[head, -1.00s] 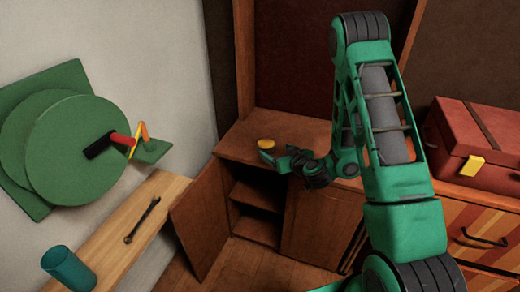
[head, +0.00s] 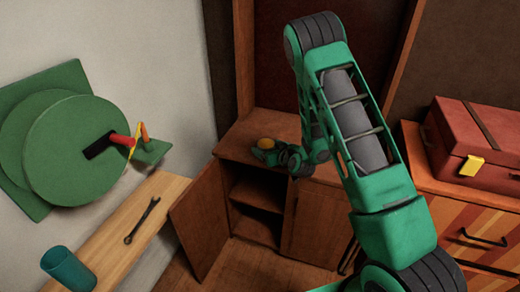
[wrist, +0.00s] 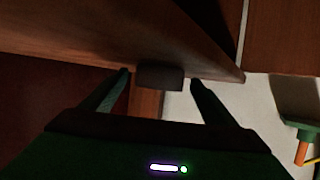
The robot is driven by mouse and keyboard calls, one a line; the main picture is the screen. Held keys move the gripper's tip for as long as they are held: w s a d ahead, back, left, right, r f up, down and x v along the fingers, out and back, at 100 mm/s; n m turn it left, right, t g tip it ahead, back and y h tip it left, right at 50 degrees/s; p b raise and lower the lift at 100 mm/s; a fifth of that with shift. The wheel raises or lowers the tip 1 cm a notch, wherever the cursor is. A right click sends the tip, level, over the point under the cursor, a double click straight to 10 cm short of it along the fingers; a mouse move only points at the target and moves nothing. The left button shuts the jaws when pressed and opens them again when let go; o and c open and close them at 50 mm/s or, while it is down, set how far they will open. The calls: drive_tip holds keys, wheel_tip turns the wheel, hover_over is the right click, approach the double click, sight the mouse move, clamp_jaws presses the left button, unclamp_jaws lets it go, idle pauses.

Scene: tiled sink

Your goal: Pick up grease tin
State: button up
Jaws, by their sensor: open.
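The grease tin (head: 266,143), a small round thing with a yellow-orange top, sits on the wooden cabinet top in the head view. In the wrist view, which looks upside down, a short dark shape that appears to be the tin's side (wrist: 159,77) shows between the two finger ends. My gripper (head: 262,152) is low at the tin's near side. Its fingers are open, one to each side of the tin in the wrist view. I cannot tell how deep the tin sits between them, or whether they touch it.
The cabinet (head: 318,222) has its left door (head: 201,220) open. A red toolbox (head: 476,138) stands on the drawer unit at right. At left are a wooden shelf with a wrench (head: 142,220), a teal cup (head: 68,268) and a green disc (head: 75,150) on the wall.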

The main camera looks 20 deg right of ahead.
drive_tip(key=shift+w+a+f, duration=0.1)
drive_tip(key=shift+w, duration=0.25)
drive_tip(key=c, duration=1.4)
